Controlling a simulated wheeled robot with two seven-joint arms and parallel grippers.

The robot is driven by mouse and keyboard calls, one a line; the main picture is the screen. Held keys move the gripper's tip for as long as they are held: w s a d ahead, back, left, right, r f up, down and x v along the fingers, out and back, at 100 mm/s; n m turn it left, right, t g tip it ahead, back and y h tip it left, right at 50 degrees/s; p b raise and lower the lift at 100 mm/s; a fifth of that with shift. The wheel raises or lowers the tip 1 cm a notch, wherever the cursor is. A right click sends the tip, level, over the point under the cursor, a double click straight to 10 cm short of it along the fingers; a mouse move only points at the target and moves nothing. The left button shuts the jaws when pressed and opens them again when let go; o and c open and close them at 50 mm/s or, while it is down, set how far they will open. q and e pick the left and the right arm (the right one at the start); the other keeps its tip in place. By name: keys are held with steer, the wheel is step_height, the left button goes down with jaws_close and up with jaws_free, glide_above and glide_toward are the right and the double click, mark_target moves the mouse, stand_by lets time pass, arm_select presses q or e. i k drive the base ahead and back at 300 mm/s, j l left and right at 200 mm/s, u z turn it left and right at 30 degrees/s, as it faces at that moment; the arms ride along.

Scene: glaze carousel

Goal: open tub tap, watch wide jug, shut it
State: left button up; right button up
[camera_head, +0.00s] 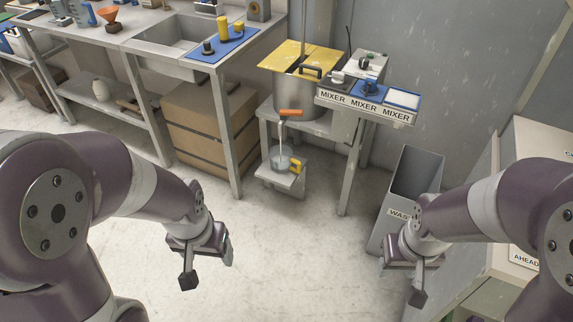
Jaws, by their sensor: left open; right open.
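The grey metal tub (292,97) stands on a stand against the back wall, under a yellow lid (288,58). Its tap has an orange handle (290,112) lying crosswise at the front. A pale spout or stream shows below the tap; I cannot tell whether liquid runs. The wide jug (280,160), grey with a yellow handle (296,166), sits on a low shelf below the tap. Its fill level is too small to tell. My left gripper (208,264) is open and empty, in front and left of the jug. My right gripper (402,276) is open and empty, near the waste bin.
A MIXER panel (366,104) juts out right of the tub. The grey waste bin (412,185) stands at right, with a labelled box (535,150) beyond. A sink bench (140,40) and cardboard box (205,125) are at left. The floor between my arms is clear.

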mark_target(283, 113)
steer(key=i+l, duration=0.15)
steer(key=i, duration=0.25)
steer(key=i+l, duration=0.2)
steer(key=i, duration=0.25)
steer(key=i+l, duration=0.15)
steer(key=i, duration=0.25)
steer(key=l+z, duration=0.05)
